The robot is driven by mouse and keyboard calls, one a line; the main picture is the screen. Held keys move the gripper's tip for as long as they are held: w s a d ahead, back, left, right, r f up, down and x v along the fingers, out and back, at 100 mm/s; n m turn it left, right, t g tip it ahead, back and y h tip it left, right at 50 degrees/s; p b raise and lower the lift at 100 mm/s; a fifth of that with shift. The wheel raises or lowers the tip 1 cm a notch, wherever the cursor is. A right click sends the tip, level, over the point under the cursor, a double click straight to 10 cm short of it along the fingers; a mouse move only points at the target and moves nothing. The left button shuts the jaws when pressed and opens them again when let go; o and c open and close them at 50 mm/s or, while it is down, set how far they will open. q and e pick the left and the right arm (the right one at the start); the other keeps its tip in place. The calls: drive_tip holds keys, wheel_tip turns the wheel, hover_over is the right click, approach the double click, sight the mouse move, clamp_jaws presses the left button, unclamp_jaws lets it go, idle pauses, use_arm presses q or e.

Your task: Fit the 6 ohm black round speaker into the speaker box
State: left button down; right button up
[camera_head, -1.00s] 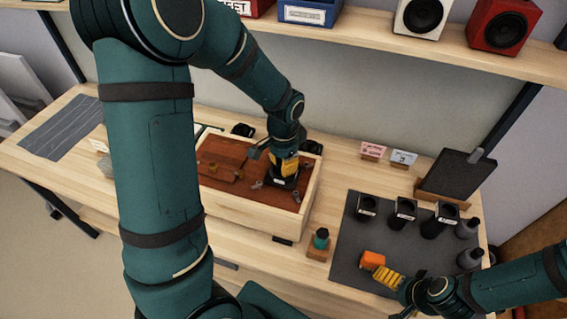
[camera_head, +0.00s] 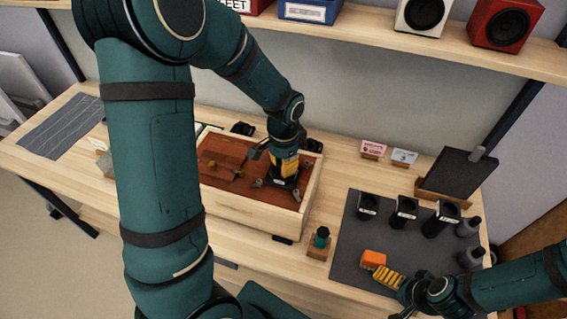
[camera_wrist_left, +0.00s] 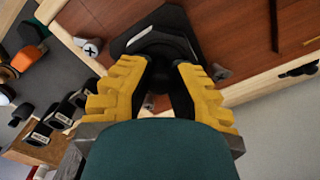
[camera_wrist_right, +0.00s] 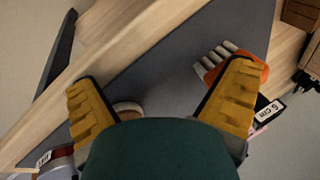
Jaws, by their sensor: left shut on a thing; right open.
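The speaker box (camera_head: 250,211) is a pale wooden box lying on the bench with a reddish-brown upper face. My left gripper (camera_head: 284,167) is shut on a black speaker (camera_head: 279,184) at the right part of that face. In the left wrist view the black round speaker (camera_wrist_left: 160,42) shows between the yellow fingers, with a dark angular frame around it. Whether it is seated is hidden.
A small teal-topped item (camera_head: 321,238) sits between box and mat. A shelf (camera_head: 390,40) spans the back.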

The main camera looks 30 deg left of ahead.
use_arm(q)
drive_tip(key=shift+f, duration=0.3)
use_arm(e)
drive_tip(key=shift+f, duration=0.25)
use_arm(q)
drive_tip(key=c, duration=0.9)
unclamp_jaws()
drive_tip(key=shift+c, duration=0.2)
drive_tip(key=shift+r, duration=0.1)
